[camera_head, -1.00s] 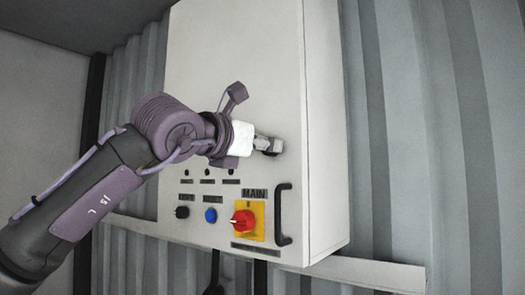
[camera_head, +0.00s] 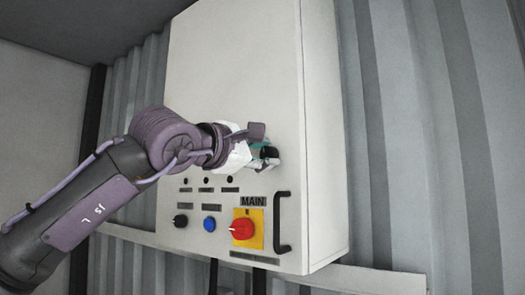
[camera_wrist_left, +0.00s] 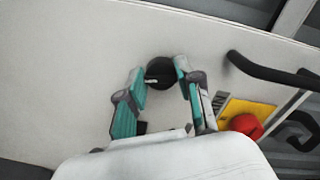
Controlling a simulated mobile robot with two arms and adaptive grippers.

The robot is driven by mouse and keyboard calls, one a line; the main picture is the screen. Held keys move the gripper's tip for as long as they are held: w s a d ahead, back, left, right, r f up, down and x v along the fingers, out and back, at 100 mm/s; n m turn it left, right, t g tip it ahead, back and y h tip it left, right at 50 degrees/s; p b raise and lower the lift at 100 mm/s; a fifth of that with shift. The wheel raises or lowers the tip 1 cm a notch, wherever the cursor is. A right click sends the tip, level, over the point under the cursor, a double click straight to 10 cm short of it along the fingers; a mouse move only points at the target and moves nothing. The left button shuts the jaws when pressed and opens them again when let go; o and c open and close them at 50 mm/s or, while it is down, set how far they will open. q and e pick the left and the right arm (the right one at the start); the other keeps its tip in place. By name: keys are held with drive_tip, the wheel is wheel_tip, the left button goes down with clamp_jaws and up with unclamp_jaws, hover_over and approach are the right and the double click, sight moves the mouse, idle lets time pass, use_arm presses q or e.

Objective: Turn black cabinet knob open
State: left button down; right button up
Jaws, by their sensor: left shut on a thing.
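The black cabinet knob (camera_wrist_left: 160,72) is a round black knob with a pale mark on the front of the white cabinet (camera_head: 235,60). My left gripper (camera_wrist_left: 163,75) is shut on the knob, with one teal-padded finger on each side of it in the left wrist view. In the head view the left gripper (camera_head: 266,155) meets the cabinet front above the MAIN switch, and the fingers partly hide the knob. The cabinet door is shut. My right gripper is in neither view.
A red rotary switch (camera_head: 243,229) on a yellow plate sits below the gripper. A black handle (camera_head: 282,222) stands out to its right. A blue button (camera_head: 209,224) and a black button (camera_head: 181,221) are lower left. Corrugated wall (camera_head: 400,130) lies behind.

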use_arm(q)
drive_tip(key=shift+r+m, duration=0.1)
drive_tip(key=shift+m, duration=1.2)
drive_tip(key=shift+a, duration=0.1)
drive_tip(key=c, duration=0.8)
unclamp_jaws()
drive_tip(key=shift+o, duration=0.2)
drive_tip(key=shift+s+a, duration=0.1)
drive_tip(key=shift+s, duration=0.1)
drive_tip(key=v, duration=1.1)
drive_tip(key=shift+a, duration=0.25)
drive_tip(key=shift+s, duration=0.15)
